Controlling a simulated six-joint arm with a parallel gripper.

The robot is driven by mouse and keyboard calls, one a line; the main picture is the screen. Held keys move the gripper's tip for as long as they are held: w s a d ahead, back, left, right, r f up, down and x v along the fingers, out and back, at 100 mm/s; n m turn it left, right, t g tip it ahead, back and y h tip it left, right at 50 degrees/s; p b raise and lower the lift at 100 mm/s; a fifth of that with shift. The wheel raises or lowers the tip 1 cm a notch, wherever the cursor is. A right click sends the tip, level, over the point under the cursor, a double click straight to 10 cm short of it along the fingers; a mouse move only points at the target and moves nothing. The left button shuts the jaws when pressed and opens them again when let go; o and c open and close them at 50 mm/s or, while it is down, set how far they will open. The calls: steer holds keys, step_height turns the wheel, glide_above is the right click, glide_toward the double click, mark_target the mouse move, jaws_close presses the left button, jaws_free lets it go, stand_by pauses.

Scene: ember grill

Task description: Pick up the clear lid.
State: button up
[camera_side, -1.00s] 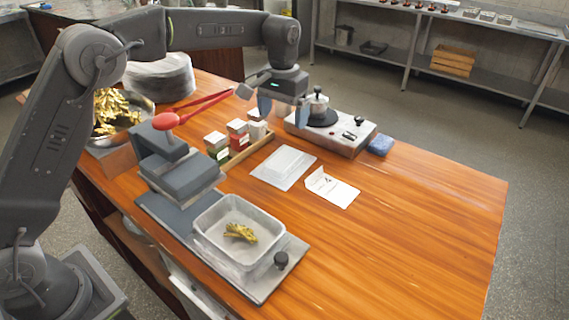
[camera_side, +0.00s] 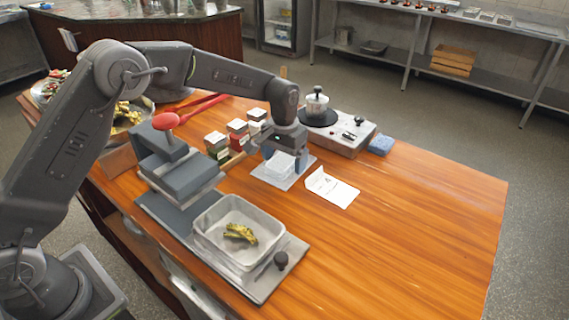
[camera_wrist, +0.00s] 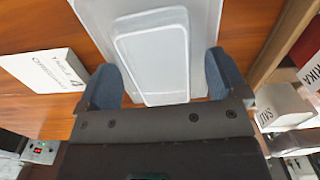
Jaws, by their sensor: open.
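The clear lid (camera_wrist: 152,58) is a translucent, rounded rectangular piece. In the wrist view it lies between the two blue fingertips of my gripper (camera_wrist: 165,85), which stand apart on either side of it. The lid rests on a pale flat sheet (camera_wrist: 208,22) on the wooden table. In the side view the lid (camera_side: 279,168) is directly under my gripper (camera_side: 286,160), partly hidden by the fingers. My gripper is open and pointed down. Whether either finger touches the lid cannot be told.
A white folded card (camera_side: 332,188) stands close to the right of the lid. Spice boxes (camera_side: 237,130) in a wooden rack are to the left. A tray (camera_side: 238,232) holding golden food sits in front. The table's right side is clear.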

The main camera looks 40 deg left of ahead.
steer(key=c, duration=1)
